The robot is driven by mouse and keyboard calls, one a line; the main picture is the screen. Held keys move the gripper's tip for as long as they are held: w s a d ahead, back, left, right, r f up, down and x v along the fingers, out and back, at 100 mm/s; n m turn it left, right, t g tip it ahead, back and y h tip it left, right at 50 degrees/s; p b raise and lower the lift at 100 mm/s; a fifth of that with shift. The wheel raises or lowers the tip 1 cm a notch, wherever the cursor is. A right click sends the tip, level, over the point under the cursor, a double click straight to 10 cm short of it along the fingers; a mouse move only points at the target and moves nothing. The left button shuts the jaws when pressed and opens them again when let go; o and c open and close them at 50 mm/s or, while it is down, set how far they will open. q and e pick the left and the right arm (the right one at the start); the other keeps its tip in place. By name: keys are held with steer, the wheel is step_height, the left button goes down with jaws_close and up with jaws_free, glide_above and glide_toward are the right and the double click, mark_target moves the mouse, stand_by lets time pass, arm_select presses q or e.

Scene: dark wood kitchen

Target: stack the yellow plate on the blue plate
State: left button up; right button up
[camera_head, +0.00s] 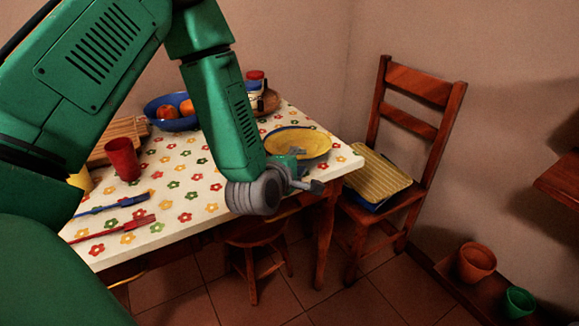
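The yellow plate (308,141) is near the right corner of the table. My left gripper (308,169) is at the near edge of the plates. Its fingers look spread, one over the yellow plate and one lower, out past the table edge. I cannot tell whether it touches a plate. My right gripper is not in view.
The flowered table (168,215) holds a red cup (123,159), a blue fruit bowl (176,124), and blue and red cutlery. A chair (425,85) with a yellow ridged pad (372,178) stands at right, and a stool (256,232) below. Pots sit at lower right.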

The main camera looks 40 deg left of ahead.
arm_select(q)
steer(key=p+v, duration=0.1)
steer(key=v, duration=0.7)
steer(key=s+d+f+m+g+h, duration=0.2)
steer(key=s+d+f+m+g, duration=0.15)
steer(key=s+f+m, duration=0.45)
steer(key=s+d+f+m+g+h, duration=0.1)
steer(key=s+d+f+m+g, duration=0.25)
steer(key=f, duration=0.55)
steer(key=s+a+f+m+g, duration=0.1)
steer(key=s+f+m+g, duration=0.5)
steer(key=s+m, duration=0.5)
steer(key=shift+s+a+f+m, duration=0.35)
steer(key=shift+s+f, duration=0.3)
steer(key=shift+s, duration=0.55)
